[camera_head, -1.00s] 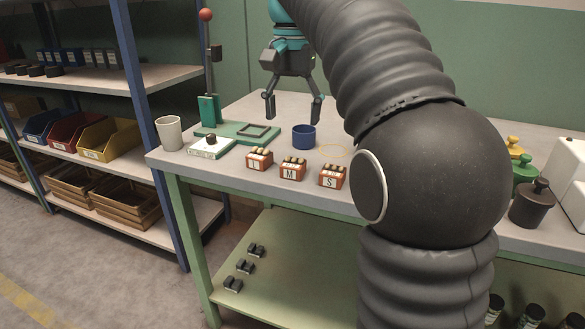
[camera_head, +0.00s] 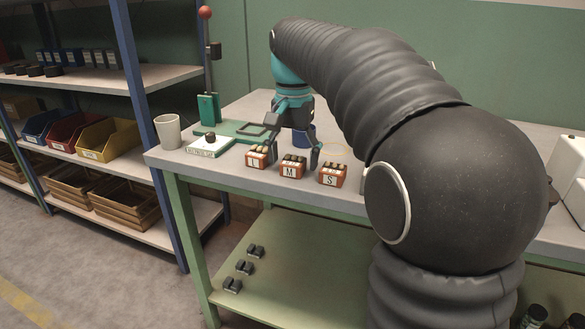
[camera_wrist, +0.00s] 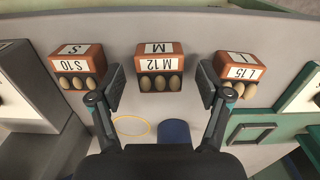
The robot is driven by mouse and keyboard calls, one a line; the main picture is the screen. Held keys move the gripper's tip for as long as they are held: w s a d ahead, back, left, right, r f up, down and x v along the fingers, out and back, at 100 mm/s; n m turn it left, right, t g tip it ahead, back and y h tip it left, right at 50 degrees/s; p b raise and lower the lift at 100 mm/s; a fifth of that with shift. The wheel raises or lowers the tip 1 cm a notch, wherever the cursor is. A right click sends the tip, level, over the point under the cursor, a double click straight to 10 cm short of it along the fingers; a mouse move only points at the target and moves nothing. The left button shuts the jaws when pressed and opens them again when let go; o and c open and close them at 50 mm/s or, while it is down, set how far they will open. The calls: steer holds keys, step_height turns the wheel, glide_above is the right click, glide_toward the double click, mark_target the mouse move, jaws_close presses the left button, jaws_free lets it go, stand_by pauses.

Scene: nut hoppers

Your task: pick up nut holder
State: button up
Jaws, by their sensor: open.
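Three small orange-brown nut holders with white letter labels stand in a row near the table's front edge: L (camera_head: 257,158), M (camera_head: 292,168) and S (camera_head: 333,175). In the wrist view, the M 12 holder (camera_wrist: 160,63) is in the middle, S 10 (camera_wrist: 77,66) left and L 15 (camera_wrist: 236,72) right, each with several rounded pieces in it. My gripper (camera_head: 293,157) is open and low over the table, above or just behind the M holder. In the wrist view, its fingers (camera_wrist: 161,78) lie either side of the M holder, with gaps. Contact is not visible.
A blue cup (camera_wrist: 173,132) and a yellow ring (camera_wrist: 132,125) lie behind the holders. A green fixture (camera_head: 228,130), a white box with a black knob (camera_head: 208,147) and a grey cup (camera_head: 168,131) are to the left. Shelving with bins (camera_head: 105,148) stands left.

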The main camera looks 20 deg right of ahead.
steer(key=c, duration=1.2)
steer(key=shift+r, duration=0.1)
steer(key=shift+c, duration=0.2)
